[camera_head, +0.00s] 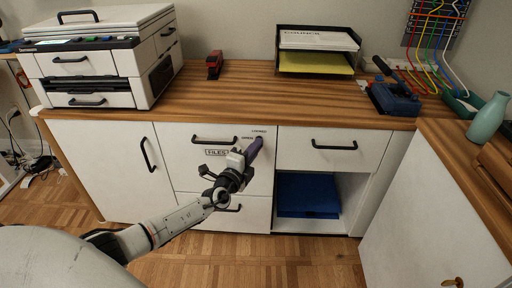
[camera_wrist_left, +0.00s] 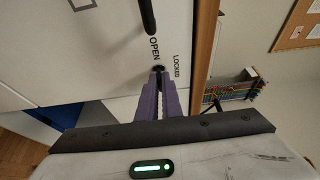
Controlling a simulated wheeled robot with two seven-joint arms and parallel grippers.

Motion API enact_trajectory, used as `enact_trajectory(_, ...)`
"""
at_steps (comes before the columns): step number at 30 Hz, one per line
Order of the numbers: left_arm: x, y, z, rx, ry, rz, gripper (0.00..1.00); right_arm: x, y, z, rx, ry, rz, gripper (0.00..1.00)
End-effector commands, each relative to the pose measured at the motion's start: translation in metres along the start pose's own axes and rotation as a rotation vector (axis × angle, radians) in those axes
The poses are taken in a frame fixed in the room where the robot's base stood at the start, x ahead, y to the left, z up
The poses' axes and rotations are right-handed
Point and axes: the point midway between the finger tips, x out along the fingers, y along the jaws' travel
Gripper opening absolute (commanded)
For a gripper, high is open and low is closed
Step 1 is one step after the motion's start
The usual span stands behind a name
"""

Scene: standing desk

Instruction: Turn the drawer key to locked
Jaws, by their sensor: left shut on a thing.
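The drawer lock (camera_wrist_left: 158,68) is on the white drawer front (camera_head: 185,140) marked FILES, near its upper right corner. OPEN and LOCKED labels are printed beside the lock. My left gripper (camera_head: 257,143) reaches up to the lock, with its purple fingers at the lock face. In the left wrist view the left gripper (camera_wrist_left: 160,80) has its fingertips close together at the lock, shut on the key. The key is almost wholly hidden between the fingers, so I cannot tell which label it points to. My right gripper is not in view.
A black drawer handle (camera_head: 214,140) is left of the lock. The wooden desktop (camera_head: 230,95) holds a printer (camera_head: 100,55), a red stapler (camera_head: 214,64), a paper tray (camera_head: 318,50) and a blue tool (camera_head: 394,98).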

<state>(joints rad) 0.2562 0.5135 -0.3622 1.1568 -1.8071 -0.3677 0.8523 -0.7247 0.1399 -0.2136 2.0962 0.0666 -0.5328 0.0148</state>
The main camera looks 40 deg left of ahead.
Motion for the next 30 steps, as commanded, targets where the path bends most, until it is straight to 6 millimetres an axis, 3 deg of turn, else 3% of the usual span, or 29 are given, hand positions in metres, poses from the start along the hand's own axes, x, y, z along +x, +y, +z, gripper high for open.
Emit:
enact_trajectory(11, 0.000, -0.007, 0.000, 0.168, 0.001, 0.073, 0.00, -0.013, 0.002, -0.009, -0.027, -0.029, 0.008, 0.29)
enact_trajectory(30, 0.001, -0.013, -0.003, 0.719, 0.001, 0.302, 0.00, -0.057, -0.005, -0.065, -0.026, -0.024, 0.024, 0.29)
